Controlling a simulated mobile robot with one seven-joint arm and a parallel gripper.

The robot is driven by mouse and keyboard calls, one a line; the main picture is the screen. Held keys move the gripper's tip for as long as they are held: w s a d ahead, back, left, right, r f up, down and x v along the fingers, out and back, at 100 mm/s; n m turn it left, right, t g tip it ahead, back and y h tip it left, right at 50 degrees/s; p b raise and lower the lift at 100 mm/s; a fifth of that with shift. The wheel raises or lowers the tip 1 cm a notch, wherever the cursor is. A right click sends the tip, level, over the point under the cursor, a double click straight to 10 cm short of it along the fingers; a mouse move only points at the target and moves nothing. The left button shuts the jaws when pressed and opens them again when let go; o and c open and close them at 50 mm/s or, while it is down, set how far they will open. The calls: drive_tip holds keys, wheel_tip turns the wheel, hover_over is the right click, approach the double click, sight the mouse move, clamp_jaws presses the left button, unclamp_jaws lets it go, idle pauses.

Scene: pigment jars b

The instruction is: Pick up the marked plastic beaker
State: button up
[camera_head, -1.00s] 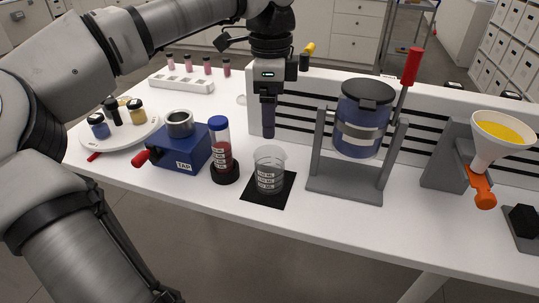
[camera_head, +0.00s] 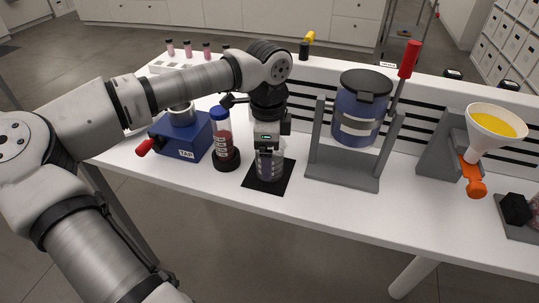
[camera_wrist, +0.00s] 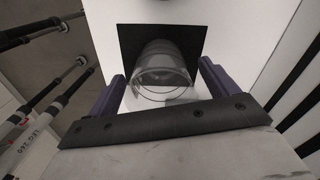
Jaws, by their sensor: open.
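The clear plastic beaker with printed graduation marks (camera_head: 270,170) stands upright on a black square mat (camera_head: 262,187) near the table's front edge. In the wrist view the beaker (camera_wrist: 162,68) shows from above, with its rim facing the camera. My gripper (camera_head: 270,152) is directly over the beaker and hides its upper part in the head view. In the wrist view my gripper (camera_wrist: 163,88) is open, one purple finger on each side of the beaker's rim. I cannot tell whether either finger touches it.
A blue-capped tube with red contents (camera_head: 224,140) stands just left of the beaker, near the blue TAP box (camera_head: 180,137). A grey stand (camera_head: 343,172) holding a blue jar (camera_head: 360,105) is close on the right. A funnel (camera_head: 493,132) stands farther right.

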drive_tip(key=shift+f, duration=0.4)
drive_tip(key=shift+c, duration=0.5)
drive_tip(key=c, duration=1)
drive_tip(key=shift+o, duration=0.2)
drive_tip(key=shift+r, duration=0.15)
